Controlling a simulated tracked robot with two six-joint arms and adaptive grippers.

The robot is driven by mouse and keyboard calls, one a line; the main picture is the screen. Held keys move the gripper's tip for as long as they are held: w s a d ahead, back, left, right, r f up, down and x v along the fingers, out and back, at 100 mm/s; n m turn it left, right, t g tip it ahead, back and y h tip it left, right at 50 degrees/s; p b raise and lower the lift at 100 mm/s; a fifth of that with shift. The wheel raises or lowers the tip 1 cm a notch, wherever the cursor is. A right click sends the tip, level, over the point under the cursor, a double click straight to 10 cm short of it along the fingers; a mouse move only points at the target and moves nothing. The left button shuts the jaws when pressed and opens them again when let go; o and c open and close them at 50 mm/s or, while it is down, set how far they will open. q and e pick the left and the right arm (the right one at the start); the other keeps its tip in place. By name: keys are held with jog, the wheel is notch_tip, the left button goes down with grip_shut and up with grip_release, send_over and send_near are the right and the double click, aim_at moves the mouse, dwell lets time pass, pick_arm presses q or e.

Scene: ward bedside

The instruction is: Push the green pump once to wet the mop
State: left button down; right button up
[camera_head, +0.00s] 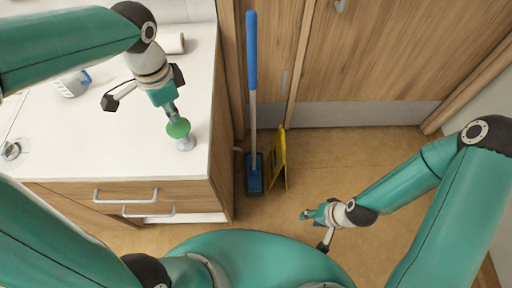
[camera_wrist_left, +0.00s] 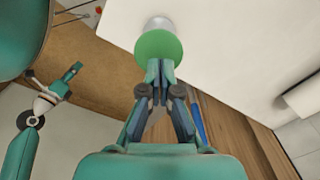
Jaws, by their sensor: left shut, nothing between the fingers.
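The green pump (camera_head: 178,129) is a round green knob on a pale metallic base (camera_head: 185,143), near the front right corner of the white counter. My left gripper (camera_head: 173,112) is shut and empty, with its fingertips at the top of the green knob. In the left wrist view the green pump (camera_wrist_left: 159,46) is just beyond my shut fingertips (camera_wrist_left: 160,66), which appear to touch it. The mop (camera_head: 252,100) has a blue grip, a pale pole and a blue head (camera_head: 254,180), and stands upright against the wooden doors. My right gripper (camera_head: 308,214) hangs over the floor; its finger state is unclear.
The white counter (camera_head: 120,150) has drawers with handles below. A white bottle with a blue top (camera_head: 72,85) and a white roll (camera_head: 172,43) sit on it. A yellow floor sign (camera_head: 279,160) stands beside the mop. The floor to the right is clear.

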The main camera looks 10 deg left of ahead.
dwell(0.4)
pick_arm(q)
notch_tip(320, 180, up, 6)
jog(key=p, duration=0.5)
dwell(0.3)
